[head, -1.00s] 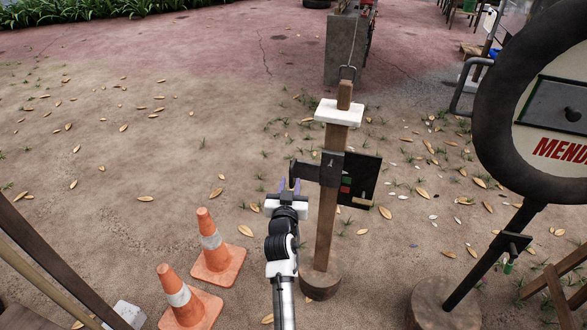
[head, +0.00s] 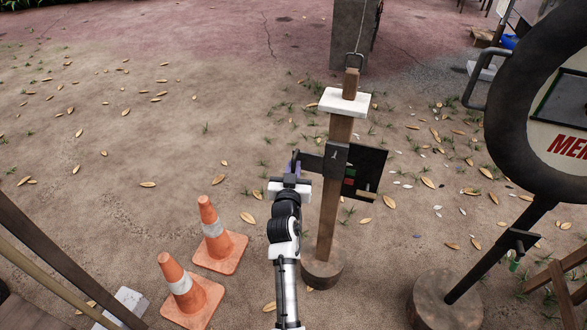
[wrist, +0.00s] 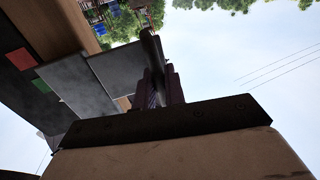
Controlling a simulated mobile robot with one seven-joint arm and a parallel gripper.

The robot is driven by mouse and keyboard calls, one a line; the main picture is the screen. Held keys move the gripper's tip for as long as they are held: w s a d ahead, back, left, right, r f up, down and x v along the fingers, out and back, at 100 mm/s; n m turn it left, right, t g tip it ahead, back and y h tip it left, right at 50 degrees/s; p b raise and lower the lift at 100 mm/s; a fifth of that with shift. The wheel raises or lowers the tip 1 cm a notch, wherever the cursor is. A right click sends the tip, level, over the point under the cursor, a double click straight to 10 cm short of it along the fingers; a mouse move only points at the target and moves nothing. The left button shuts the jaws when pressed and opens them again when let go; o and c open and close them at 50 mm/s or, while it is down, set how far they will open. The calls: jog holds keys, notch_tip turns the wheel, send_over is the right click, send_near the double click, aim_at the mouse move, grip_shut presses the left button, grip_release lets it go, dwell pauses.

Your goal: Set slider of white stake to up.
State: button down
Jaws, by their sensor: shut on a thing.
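The white stake is a wooden post (head: 328,220) on a round wooden base, with a white block (head: 345,102) near its top. Its slider (head: 337,160) is a dark metal sleeve around the post, below the white block, with a dark arm sticking out to the left. My gripper (head: 293,168) is left of the post, shut on the slider's arm. In the wrist view, the fingers (wrist: 160,88) close around a dark bar (wrist: 150,45). A dark panel (head: 370,165) with green and red marks sits behind the post; the marks also show in the wrist view (wrist: 20,59).
Two orange cones (head: 215,232) stand on the ground left of my arm. A round sign (head: 500,110) on a black pole with a stump base stands to the right. A thin wire runs up from the post's top. Ground left of the post is mostly clear.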

aim_at(294, 159)
notch_tip(294, 159, up, 5)
jog(key=p, duration=0.3)
jog(key=shift+r, duration=0.2)
jog(key=shift+w+f, duration=0.1)
jog(key=c, duration=1.7)
grip_release()
jog(key=shift+o, duration=0.6)
jog(key=shift+f, duration=0.1)
